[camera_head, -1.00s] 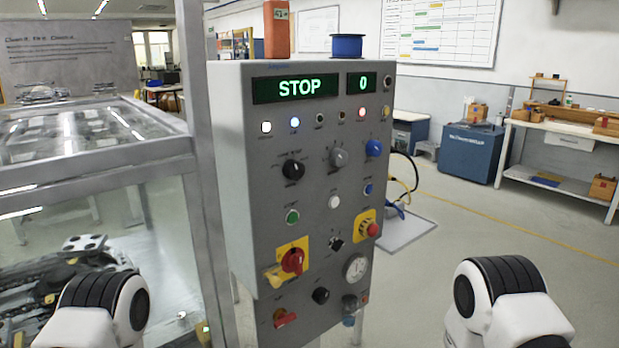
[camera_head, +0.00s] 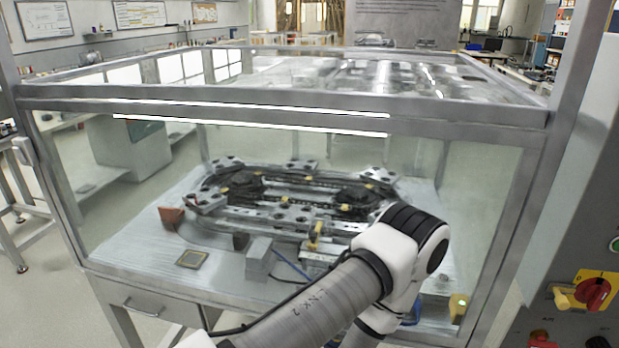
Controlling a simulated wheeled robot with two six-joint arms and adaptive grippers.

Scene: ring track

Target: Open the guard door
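The guard door appears to be the clear front panel (camera_head: 100,190) of a metal-framed enclosure, and it looks closed. Light streaks reflect along its top, below the grey top rail (camera_head: 280,105). A small grey fitting (camera_head: 24,151) sits on the left post; I cannot tell whether it is a handle or a hinge. A small yellowish box (camera_head: 458,308) is at the lower right corner. Behind the panel lies the ring track (camera_head: 300,190). One of my arms crosses in front of the panel's lower middle and hides part of it. Neither gripper is in view.
A drawer (camera_head: 145,305) is under the enclosure at the left. Open floor (camera_head: 40,290) lies at the far left beside a metal stand (camera_head: 20,200).

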